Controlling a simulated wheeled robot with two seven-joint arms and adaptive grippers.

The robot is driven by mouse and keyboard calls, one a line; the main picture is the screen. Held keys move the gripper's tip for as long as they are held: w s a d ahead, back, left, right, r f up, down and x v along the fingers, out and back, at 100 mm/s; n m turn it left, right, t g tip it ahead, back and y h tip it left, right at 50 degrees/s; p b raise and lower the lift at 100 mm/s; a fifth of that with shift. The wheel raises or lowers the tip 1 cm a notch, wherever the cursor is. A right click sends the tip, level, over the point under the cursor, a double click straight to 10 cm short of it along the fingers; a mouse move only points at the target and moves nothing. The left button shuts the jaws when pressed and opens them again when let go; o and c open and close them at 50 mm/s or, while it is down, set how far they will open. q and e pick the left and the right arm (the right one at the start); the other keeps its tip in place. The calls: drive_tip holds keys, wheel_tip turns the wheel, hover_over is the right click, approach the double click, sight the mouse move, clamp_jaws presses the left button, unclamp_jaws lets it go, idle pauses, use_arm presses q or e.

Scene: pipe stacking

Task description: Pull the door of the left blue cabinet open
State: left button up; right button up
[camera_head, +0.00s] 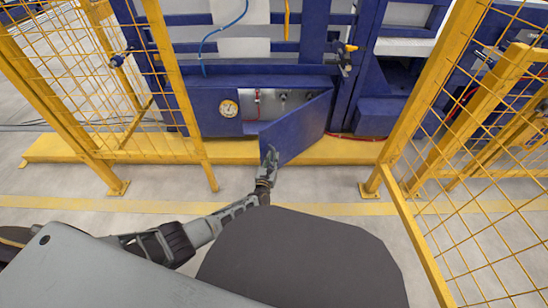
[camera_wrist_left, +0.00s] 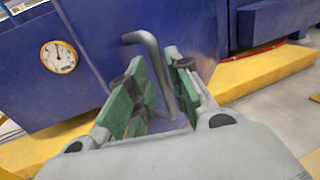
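The left blue cabinet (camera_head: 205,103) stands low behind a yellow base plate. Its blue door (camera_head: 297,127) is hinged on the right and stands partly open, swung out towards me, with the interior showing behind it. My left gripper (camera_head: 268,158) is at the door's free left edge. In the left wrist view the gripper's green-padded fingers (camera_wrist_left: 163,85) stand apart on either side of the bent grey door handle (camera_wrist_left: 153,52). Blue door surface shows between the pads and the handle, so the fingers look open around it. My right gripper is not in view.
A round gauge (camera_head: 228,108) is on the cabinet front, left of the opening. Yellow mesh fences stand at left (camera_head: 183,95) and right (camera_head: 425,95). The yellow base plate (camera_head: 345,150) runs along the floor below the door. The grey floor in front is clear.

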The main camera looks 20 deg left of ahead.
use_arm(q)
drive_tip(key=shift+w+b, duration=0.5)
drive_tip(key=shift+w, duration=0.8)
clamp_jaws()
